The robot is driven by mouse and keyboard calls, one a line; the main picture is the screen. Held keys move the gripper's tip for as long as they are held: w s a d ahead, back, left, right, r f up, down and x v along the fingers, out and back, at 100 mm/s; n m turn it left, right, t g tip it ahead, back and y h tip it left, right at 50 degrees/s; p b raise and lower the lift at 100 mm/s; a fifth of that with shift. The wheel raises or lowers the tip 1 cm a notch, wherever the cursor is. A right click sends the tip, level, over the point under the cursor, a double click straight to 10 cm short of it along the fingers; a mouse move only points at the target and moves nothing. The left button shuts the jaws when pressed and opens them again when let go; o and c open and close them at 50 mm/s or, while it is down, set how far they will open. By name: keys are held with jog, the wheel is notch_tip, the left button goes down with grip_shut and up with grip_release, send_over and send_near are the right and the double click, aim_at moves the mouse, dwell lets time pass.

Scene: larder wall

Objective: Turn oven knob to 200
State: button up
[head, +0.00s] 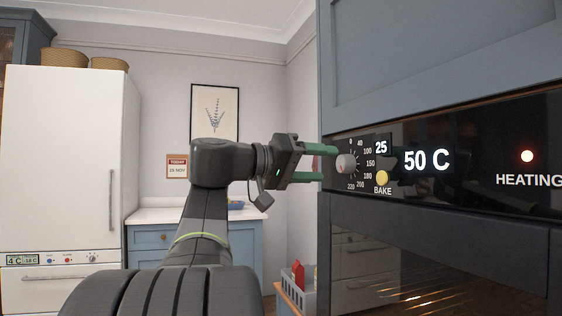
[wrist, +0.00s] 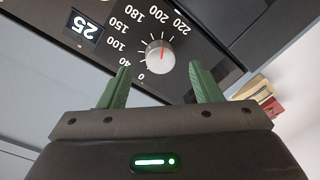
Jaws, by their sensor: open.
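The oven knob (head: 346,162) is a small round grey-white knob on the black oven panel, ringed by numbers from 0 to 220. In the wrist view the knob (wrist: 160,57) has a red pointer line aimed up, toward the 200 and 220 side; its exact reading is hard to tell. My gripper (head: 328,164) is open, with its green fingers pointing at the panel close to the knob. In the wrist view the knob shows in the gap between the fingertips (wrist: 158,72). I cannot tell whether they touch it.
A yellow BAKE button (head: 382,178) sits right of the knob. A grey crate (head: 299,290) stands below my gripper.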

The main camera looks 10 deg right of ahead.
aim_at(341, 165)
jog(key=s+a+p, duration=0.1)
jog(key=a, duration=0.8)
jog(key=shift+a, duration=0.15)
jog(key=shift+s+r, duration=0.1)
jog(key=d, duration=0.4)
jog(key=w+d+b, duration=0.1)
jog(key=d, duration=0.8)
jog(key=shift+w+d+b, duration=0.35)
jog(key=shift+d+b, duration=0.05)
